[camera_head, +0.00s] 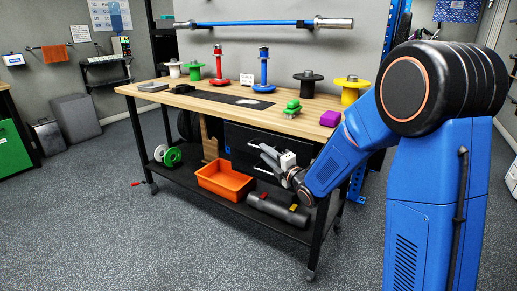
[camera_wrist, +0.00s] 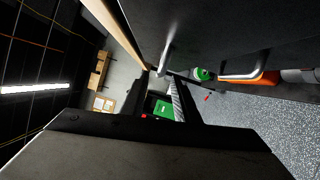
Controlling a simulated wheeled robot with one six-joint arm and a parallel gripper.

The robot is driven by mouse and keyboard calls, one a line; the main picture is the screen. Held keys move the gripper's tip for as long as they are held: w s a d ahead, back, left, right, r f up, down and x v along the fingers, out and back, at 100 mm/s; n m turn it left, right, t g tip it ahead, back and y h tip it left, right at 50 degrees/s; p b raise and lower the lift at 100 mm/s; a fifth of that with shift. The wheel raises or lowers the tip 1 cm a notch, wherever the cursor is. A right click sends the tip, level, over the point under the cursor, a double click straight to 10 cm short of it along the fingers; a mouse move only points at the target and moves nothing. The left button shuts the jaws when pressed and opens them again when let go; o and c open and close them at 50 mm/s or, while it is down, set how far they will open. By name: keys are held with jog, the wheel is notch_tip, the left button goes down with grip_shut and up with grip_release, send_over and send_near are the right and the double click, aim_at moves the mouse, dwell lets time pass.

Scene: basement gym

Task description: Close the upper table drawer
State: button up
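The black drawer unit (camera_head: 240,134) hangs under the right half of the wooden worktable (camera_head: 190,97), with pale bar handles on its front. How far the upper drawer stands out is hard to tell. In the wrist view, the dark drawer front (camera_wrist: 235,30) fills the upper right. One handle (camera_wrist: 168,45) shows close beyond the fingers, and another handle (camera_wrist: 245,76) is further right. My gripper (camera_head: 268,156) is in front of the drawer unit, near the handles, and hides part of the front. In the wrist view, my gripper's fingers (camera_wrist: 165,88) are apart with nothing between them.
An orange bin (camera_head: 222,182) and a dark grey roll (camera_head: 278,209) lie on the lower shelf below my gripper. The floor in front of the table is clear.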

jog(key=shift+x, duration=2.65)
jog(key=shift+d, duration=0.1)
grip_shut()
